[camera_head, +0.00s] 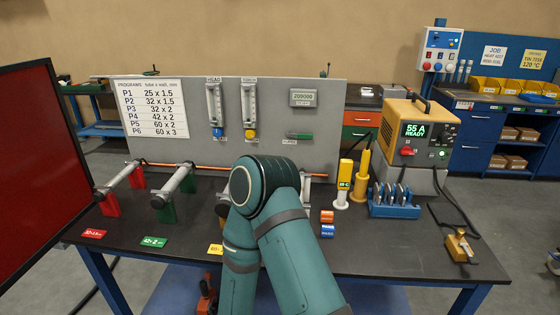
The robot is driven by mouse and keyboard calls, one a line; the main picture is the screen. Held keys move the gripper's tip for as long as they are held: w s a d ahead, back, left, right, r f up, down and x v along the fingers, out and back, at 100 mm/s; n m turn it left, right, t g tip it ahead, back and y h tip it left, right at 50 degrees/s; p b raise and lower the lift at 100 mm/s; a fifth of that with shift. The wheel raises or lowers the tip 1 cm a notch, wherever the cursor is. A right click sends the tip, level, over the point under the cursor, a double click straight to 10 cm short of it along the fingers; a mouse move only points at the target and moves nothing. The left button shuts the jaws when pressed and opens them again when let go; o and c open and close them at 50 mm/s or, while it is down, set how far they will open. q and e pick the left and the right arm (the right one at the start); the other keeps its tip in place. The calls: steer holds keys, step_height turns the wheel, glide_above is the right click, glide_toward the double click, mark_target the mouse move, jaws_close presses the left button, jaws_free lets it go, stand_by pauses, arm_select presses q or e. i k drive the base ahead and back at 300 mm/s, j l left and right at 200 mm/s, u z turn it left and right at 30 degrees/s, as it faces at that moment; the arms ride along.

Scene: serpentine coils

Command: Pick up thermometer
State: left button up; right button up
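A yellow upright device with a small green display (345,175) stands at the right of the dark workbench (380,245). It looks like the thermometer, but its label is too small to read. A second yellow, handle-like tool (363,165) stands right beside it. A teal arm of mine rises from the bottom centre and bends in front of the bench, left of the device. Neither gripper shows. The arm hides the middle of the bench and part of the clamps there.
A grey panel (275,95) stands behind. A dark red board (40,170) blocks the left.

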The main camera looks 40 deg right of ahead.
mark_target(345, 166)
steer(key=z, duration=2.05)
steer(key=i+j, duration=0.05)
